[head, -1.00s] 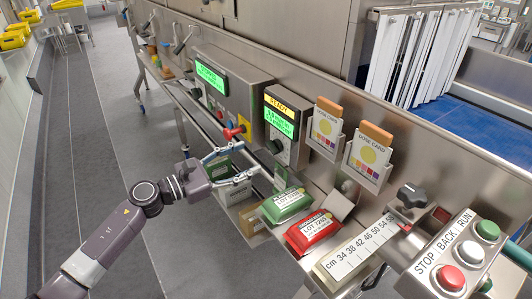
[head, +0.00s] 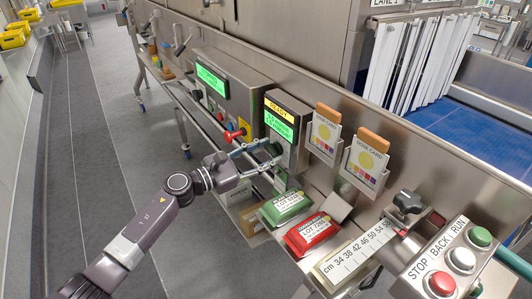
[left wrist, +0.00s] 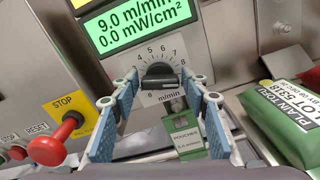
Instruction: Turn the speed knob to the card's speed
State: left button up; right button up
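The speed knob (left wrist: 159,74) is dark and round with a grip bar, on a grey panel with a number scale and "m/min" below it. The green display (left wrist: 143,24) above it reads 9.0 m/min and 0.0 mW/cm². A green voucher card (left wrist: 184,137) stands in a clip below the knob; its small speed print is hard to read. My left gripper (left wrist: 160,82) is open, its blue-padded fingers either side of the knob; contact cannot be told. In the head view the left gripper (head: 274,152) reaches the panel and largely hides the knob. My right gripper is not in view.
A red stop button (left wrist: 50,148) sits left of the fingers. A green packet (left wrist: 288,118) lies to the right. In the head view, a red packet (head: 312,235), dose cards (head: 366,160) and a STOP/BACK/RUN button box (head: 448,262) stand farther right.

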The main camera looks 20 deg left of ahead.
pick_arm(q)
jog(key=c, duration=0.7)
